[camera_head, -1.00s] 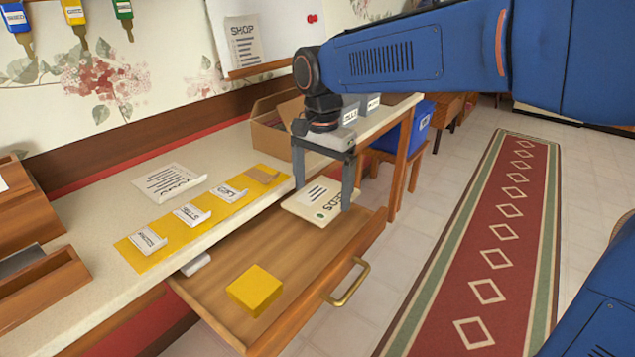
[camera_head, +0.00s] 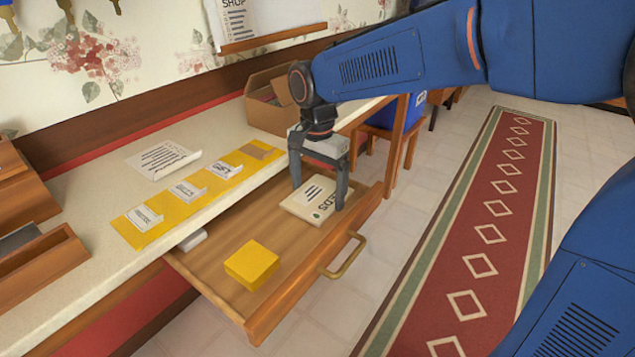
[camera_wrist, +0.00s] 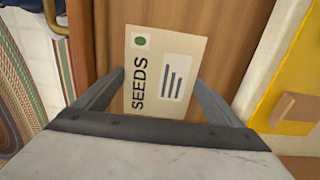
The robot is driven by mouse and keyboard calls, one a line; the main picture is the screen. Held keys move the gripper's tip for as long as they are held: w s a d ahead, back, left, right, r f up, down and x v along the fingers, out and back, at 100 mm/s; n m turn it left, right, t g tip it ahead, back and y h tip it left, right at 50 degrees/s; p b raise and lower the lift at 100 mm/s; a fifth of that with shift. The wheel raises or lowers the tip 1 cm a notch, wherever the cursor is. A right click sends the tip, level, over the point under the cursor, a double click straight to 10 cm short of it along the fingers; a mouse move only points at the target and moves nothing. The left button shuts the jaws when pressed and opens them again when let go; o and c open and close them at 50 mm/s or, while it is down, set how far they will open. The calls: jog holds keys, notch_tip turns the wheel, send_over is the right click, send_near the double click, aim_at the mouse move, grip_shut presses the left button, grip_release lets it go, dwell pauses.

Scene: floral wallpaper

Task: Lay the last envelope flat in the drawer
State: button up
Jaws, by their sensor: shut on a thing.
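My gripper (camera_head: 318,196) is shut on the cream seeds envelope (camera_head: 309,205), with one finger at each side edge. The envelope lies level, low within the right part of the open drawer (camera_head: 222,253). I cannot tell for certain whether its underside touches the drawer floor. In the wrist view the envelope (camera_wrist: 142,85) shows "SEEDS", a green dot and dark printed lines between the two fingers. A yellow block (camera_head: 251,265) sits in the drawer, to the left of and apart from the envelope.
The drawer's brass handle (camera_head: 345,258) sticks out in front. The counter above carries a yellow strip (camera_head: 160,225) with several labelled cards, a printed sheet (camera_head: 162,158) and an open cardboard box (camera_head: 268,112). A red patterned runner (camera_head: 485,235) lies on the floor at right.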

jog(key=shift+f, duration=0.15)
jog(key=o, duration=0.9)
notch_tip(320, 180, up, 17)
jog(key=shift+r, duration=0.2)
jog(key=s+d+f+n+t, duration=0.1)
jog(key=s+d+f+n, duration=0.15)
jog(key=s+d, duration=0.35)
jog(key=s+d+f+n+t, duration=0.1)
jog(key=s+d+f, duration=0.25)
jog(key=d, duration=0.55)
jog(key=s+d+f+n+t, duration=0.1)
jog(key=s+d+f+n, duration=0.1)
jog(key=s+d+f, duration=0.35)
jog(key=s+d+f+n+t, duration=0.1)
jog(key=s+d+f, duration=0.1)
jog(key=d+f, duration=0.1)
jog(key=s+d+f+n, duration=0.1)
jog(key=s+d+f, duration=0.2)
jog(key=shift+s+d+t, duration=0.25)
jog(key=shift+s+t, duration=0.1)
jog(key=shift+t, duration=0.05)
